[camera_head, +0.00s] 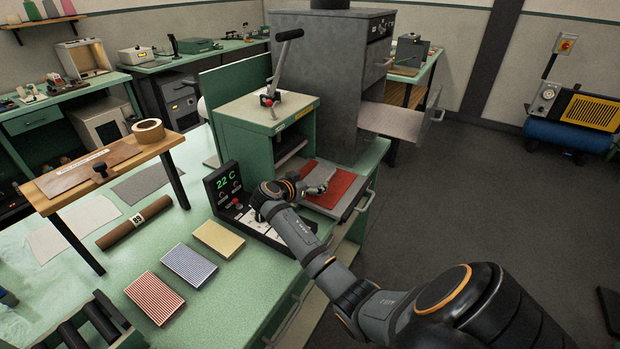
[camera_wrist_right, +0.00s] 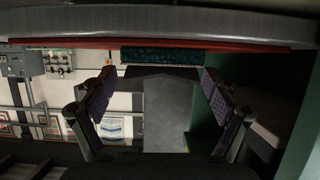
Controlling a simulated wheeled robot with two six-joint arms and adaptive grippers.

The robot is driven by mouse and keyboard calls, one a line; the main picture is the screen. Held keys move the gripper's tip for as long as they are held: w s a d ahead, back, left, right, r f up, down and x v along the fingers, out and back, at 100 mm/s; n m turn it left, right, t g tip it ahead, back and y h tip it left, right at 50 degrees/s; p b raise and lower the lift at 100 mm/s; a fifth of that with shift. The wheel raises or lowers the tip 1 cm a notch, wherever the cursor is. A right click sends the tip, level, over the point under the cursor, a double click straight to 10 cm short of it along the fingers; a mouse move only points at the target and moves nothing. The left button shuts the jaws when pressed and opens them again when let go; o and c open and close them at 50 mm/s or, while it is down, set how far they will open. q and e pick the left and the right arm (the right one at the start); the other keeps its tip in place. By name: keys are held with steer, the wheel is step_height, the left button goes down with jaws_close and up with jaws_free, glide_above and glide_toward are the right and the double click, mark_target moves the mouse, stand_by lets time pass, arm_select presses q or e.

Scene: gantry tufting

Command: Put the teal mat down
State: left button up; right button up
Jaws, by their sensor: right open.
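The teal mat (camera_wrist_right: 160,57) shows in the right wrist view as a dark teal strip, seen nearly edge-on against the red pad (camera_wrist_right: 70,44). My right gripper (camera_wrist_right: 156,78) is open; its two purple-padded fingers stand apart, one toward each end of the strip. I cannot tell whether they touch it. In the head view the right gripper (camera_head: 318,183) is over the red pad (camera_head: 342,186) on the pulled-out tray of the green press (camera_head: 250,125). The teal mat cannot be made out there; the gripper may hide it. My left gripper is not in view.
The press lever (camera_head: 281,62) stands raised above the press. A control box with a 22 C display (camera_head: 228,183) is left of my right wrist. Striped pads (camera_head: 188,263), a brown roll (camera_head: 134,222) and a raised wooden shelf (camera_head: 110,160) occupy the green table. Open floor (camera_head: 480,200) lies right.

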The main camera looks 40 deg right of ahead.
steer(key=b+v, duration=0.2)
steer(key=v, duration=0.9)
steer(key=shift+a, duration=0.1)
steer(key=shift+a+r, duration=0.15)
steer(key=shift+r, duration=0.1)
